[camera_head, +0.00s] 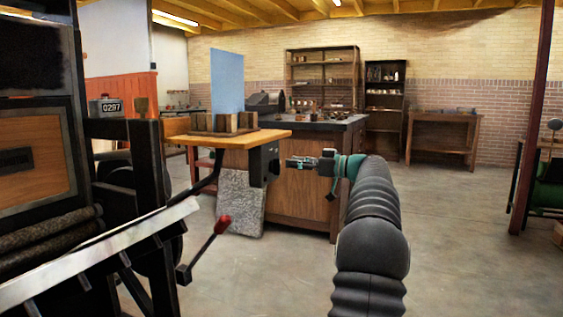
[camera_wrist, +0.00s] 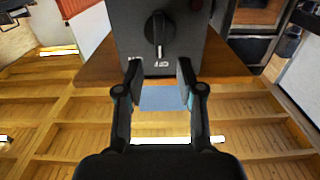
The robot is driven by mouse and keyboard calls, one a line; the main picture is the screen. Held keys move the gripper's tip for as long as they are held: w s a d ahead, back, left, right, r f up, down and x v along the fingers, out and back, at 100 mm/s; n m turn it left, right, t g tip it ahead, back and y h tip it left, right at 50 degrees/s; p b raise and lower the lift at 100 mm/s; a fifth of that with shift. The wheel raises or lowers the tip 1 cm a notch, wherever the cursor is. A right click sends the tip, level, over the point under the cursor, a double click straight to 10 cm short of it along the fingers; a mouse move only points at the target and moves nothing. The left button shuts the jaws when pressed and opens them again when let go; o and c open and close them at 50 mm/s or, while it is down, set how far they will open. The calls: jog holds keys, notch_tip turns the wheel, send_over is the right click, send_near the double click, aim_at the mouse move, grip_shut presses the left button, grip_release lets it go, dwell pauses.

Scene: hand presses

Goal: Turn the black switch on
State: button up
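The black switch (camera_wrist: 158,30) is a round rotary knob on a dark grey box, seen in the wrist view at the top middle. Its pale pointer mark faces a small white label (camera_wrist: 160,64), which is hard to read. My gripper (camera_wrist: 159,70) is open and empty, its two fingers apart on either side of the label, with the knob just beyond the tips. In the head view the box (camera_head: 258,165) hangs at the wooden tabletop's right edge, and my gripper (camera_head: 292,162) points at it from the right. The knob cannot be made out there.
The wooden tabletop (camera_head: 225,138) carries wooden blocks and a blue panel (camera_head: 228,80). A dark-topped workbench (camera_head: 305,195) stands behind. A press with a red-handled lever (camera_head: 222,224) fills the left. The wrist view is upside down, with ceiling beams below.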

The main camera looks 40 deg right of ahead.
aim_at(280, 161)
jog(key=shift+x, duration=2.55)
grip_shut()
